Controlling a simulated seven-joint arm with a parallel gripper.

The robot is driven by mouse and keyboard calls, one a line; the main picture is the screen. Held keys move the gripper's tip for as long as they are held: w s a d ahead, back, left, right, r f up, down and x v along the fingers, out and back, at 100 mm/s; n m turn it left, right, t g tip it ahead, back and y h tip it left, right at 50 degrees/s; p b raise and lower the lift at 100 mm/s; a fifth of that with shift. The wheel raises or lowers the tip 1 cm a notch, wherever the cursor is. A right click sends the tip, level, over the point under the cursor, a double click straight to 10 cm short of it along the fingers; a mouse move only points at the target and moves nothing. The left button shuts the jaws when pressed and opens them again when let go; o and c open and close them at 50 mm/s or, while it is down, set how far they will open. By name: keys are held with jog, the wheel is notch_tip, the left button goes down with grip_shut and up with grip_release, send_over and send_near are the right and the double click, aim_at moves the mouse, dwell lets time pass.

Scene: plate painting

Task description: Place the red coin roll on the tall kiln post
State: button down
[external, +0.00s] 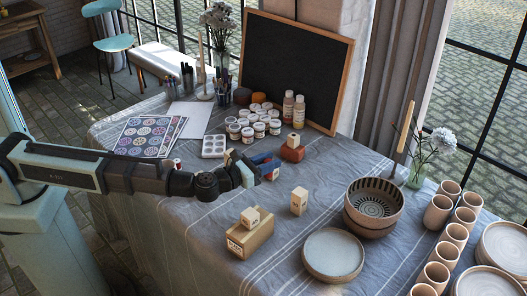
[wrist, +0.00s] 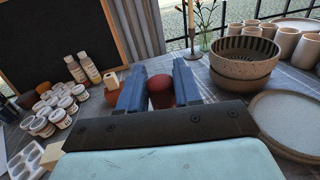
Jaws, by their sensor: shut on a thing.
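My gripper (external: 268,168) is above the middle of the table, its blue fingers closed on the red coin roll. The roll's dark red rounded end (wrist: 160,90) shows between the fingertips in the wrist view. In the external view the fingers mostly hide it. A pale upright post (external: 299,201), which looks like the tall kiln post, stands on the cloth to the right of and nearer than my gripper. Its top looks bare. I cannot pick out this post in the wrist view.
A pale block sits on a brown box (external: 245,242) in front; another sits on a terracotta block (external: 292,152) behind my gripper. A bowl stack (external: 373,228) and a plate (external: 333,255) stand right. Paint jars (external: 247,133) crowd the back. Cloth around the post is clear.

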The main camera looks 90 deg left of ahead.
jog(key=s+a+r+n+g+y, duration=0.1)
jog(key=s+a+n+g+y, duration=0.25)
jog(key=s, duration=0.35)
jog(key=s+a+r+n+g+y, duration=0.1)
jog(key=s+a+n+g+y, duration=0.15)
jog(key=s+g, duration=0.4)
jog(key=s+a+r+n+g+y, duration=0.2)
jog(key=s+n, duration=0.2)
jog(key=s, duration=0.5)
jog(key=shift+f, duration=5.1)
jog(key=shift+w+f, duration=0.1)
jog(key=shift+f, duration=0.1)
jog(key=c, duration=0.8)
grip_release()
jog(key=shift+r, duration=0.15)
jog(key=shift+d, duration=0.25)
jog(key=d, duration=0.3)
jog(key=s+d, duration=0.1)
jog(key=d, duration=0.3)
jog(key=s+d, duration=0.1)
jog(key=d, duration=0.3)
jog(key=shift+d, duration=0.25)
